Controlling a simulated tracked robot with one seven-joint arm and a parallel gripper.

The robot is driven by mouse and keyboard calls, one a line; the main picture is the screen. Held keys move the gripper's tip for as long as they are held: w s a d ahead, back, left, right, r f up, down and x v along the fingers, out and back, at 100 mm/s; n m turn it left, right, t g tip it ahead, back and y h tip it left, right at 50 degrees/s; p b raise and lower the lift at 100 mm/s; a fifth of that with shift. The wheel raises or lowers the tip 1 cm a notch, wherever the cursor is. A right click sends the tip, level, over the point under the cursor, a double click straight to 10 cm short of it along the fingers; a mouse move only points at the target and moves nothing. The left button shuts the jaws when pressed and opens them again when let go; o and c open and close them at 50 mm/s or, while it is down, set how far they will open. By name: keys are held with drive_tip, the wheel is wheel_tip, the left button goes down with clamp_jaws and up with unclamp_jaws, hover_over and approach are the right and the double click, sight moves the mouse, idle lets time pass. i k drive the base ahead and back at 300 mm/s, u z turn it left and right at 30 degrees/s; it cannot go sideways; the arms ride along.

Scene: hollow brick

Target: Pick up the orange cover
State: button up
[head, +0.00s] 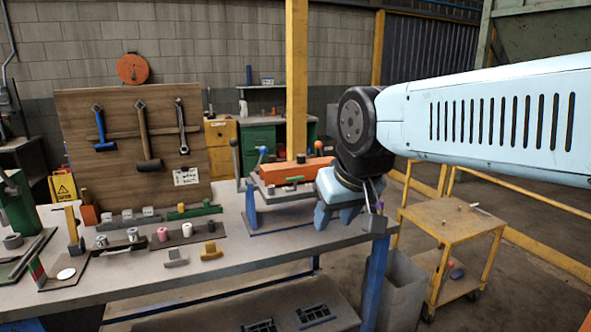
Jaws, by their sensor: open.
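The orange cover (297,170) is a long orange block. It lies on a grey raised fixture (285,192) with blue legs at the right end of the workbench. My gripper (336,218) is light blue, open, and points down near the bench's right corner. It is to the right of and nearer than the cover, apart from it as far as the picture shows. The gripper and wrist stand in front of the fixture's right end and hide part of it.
The workbench (225,262) holds several small parts at its left and middle. Levers with blue and red knobs rise behind the fixture. A wooden tool board (135,185) stands at the back. A yellow cart (452,222) and grey bin (405,290) stand right of the bench.

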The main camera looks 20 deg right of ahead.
sight(275, 175)
drive_tip(key=u, duration=0.2)
drive_tip(key=i, duration=0.15)
drive_tip(key=z, duration=2.5)
drive_tip(key=k, duration=0.8)
drive_tip(key=u, duration=1.15)
drive_tip(key=i, duration=1)
drive_tip(key=u, duration=0.05)
